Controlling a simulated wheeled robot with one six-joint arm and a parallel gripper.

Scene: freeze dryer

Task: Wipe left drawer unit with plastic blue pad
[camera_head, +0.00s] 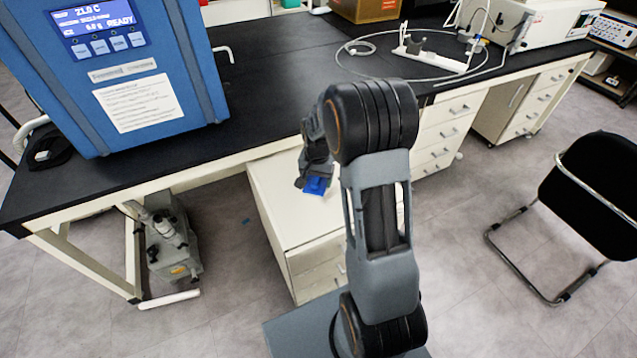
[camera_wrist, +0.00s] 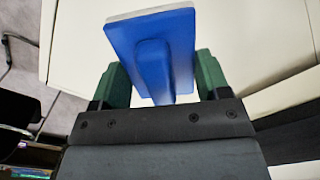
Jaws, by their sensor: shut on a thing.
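The blue plastic pad (camera_wrist: 178,40) has a flat plate with a white underside and a raised blue handle. My gripper (camera_wrist: 158,82) is shut on the handle, with a green finger on each side. In the head view the pad (camera_head: 316,186) shows small and blue below my gripper (camera_head: 308,180). It is over the top of the left drawer unit (camera_head: 285,213), a pale cabinet pulled out in front of the bench. The wrist view shows its pale surface (camera_wrist: 252,40) behind the pad. I cannot tell whether the pad touches it. My arm hides part of the unit.
A black-topped bench (camera_head: 270,95) runs behind the unit, with a blue freeze dryer (camera_head: 150,75) on its left. A pump (camera_head: 170,240) stands on the floor at left. Another drawer unit (camera_head: 440,135) is under the bench. A black chair (camera_head: 598,185) stands at right.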

